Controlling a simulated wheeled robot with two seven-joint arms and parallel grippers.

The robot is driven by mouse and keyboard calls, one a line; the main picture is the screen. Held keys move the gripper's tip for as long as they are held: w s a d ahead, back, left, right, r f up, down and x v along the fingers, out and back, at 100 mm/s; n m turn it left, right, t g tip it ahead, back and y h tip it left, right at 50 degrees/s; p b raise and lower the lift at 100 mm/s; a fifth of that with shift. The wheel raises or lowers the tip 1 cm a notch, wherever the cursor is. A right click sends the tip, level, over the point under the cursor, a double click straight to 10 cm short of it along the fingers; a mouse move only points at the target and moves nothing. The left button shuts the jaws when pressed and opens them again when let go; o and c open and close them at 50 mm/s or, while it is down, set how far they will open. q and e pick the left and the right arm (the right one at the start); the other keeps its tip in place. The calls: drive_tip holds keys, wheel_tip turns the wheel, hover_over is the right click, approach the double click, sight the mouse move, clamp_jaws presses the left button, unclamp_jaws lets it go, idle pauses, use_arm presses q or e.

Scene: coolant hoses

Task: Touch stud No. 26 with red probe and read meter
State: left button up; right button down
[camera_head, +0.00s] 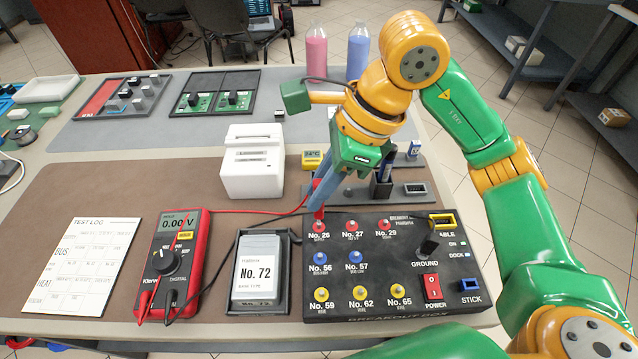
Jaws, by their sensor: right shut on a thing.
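My right gripper (320,196) points down over the breakout box (400,305), shut on the red probe (319,213). The probe's lower end is at stud No. 26 (319,227), the red stud at the box's upper left. I cannot tell whether the tip touches the stud or is just above it. The red meter (172,265) lies at the left, its display (180,223) showing what looks like 0.00 V. A red lead runs from the meter side to the probe. A black plug (429,246) stands at GROUND. My left gripper is not in view.
Red studs No. 27 (352,227) and No. 29 (384,226) are close to the right. A No. 72 unit (258,270) sits between meter and box. A white block (252,162) and a holder (405,190) stand behind. A test log (80,265) lies at the left.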

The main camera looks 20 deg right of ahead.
drive_tip(key=shift+f+b, duration=0.3)
drive_tip(key=shift+b, duration=0.1)
idle(2.1)
wheel_tip(320, 180, up, 7)
drive_tip(key=p, duration=0.6)
drive_tip(key=shift+r, duration=0.15)
idle(1.8)
